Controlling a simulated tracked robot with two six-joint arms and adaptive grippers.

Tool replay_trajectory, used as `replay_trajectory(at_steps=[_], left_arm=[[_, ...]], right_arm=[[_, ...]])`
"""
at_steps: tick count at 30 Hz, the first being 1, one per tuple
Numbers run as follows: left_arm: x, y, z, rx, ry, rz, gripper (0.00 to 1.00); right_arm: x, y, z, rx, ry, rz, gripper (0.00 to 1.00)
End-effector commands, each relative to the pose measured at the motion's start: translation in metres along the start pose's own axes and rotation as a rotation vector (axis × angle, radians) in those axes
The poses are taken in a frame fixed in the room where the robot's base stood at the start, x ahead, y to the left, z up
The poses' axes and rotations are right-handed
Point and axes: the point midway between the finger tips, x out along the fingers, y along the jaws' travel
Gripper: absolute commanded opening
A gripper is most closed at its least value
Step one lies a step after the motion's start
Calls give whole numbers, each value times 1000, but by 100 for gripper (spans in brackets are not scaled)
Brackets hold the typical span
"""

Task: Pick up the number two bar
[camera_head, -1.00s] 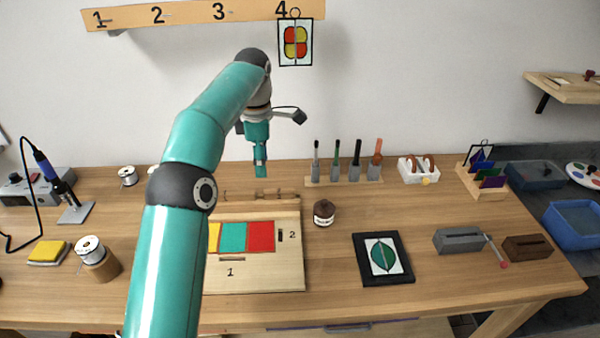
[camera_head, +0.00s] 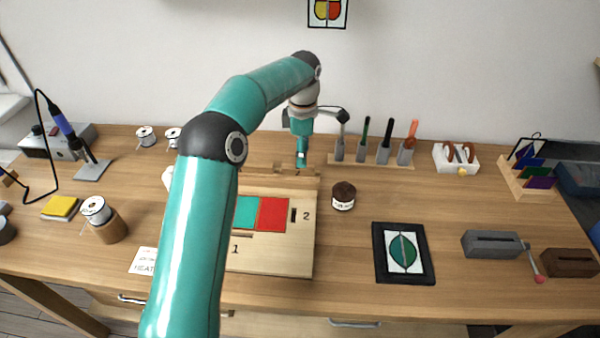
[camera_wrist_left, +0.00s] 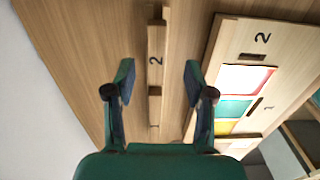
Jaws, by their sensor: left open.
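The number two bar (camera_wrist_left: 156,75) is a pale wooden piece marked 2, lying on a narrow wooden holder behind the board. In the left wrist view it sits between my fingers, with clear gaps on both sides. My left gripper (camera_wrist_left: 158,85) is open and empty; it points down over the holder. In the head view my left gripper (camera_head: 301,160) is just above the far edge of the board (camera_head: 280,262), and it partly hides the holder. My right gripper is not in view.
The board holds coloured panels (camera_head: 271,215) and dark slots marked 1 and 2. Upright tools (camera_head: 384,147) stand in a rack behind. A black-framed leaf panel (camera_head: 402,252) lies to the right, with free tabletop around it.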

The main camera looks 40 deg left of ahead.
Motion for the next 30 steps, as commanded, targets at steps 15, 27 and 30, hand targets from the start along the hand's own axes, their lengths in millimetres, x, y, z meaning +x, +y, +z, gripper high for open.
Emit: replay_trajectory(at_steps=[15, 27, 30], left_arm=[[52, 5, -1, -2, 1, -3, 54], [58, 6, -1, -2, 0, 0, 41], [58, 6, -1, -2, 0, 0, 24]], right_arm=[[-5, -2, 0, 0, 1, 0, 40], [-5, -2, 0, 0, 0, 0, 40], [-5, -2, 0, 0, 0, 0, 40]])
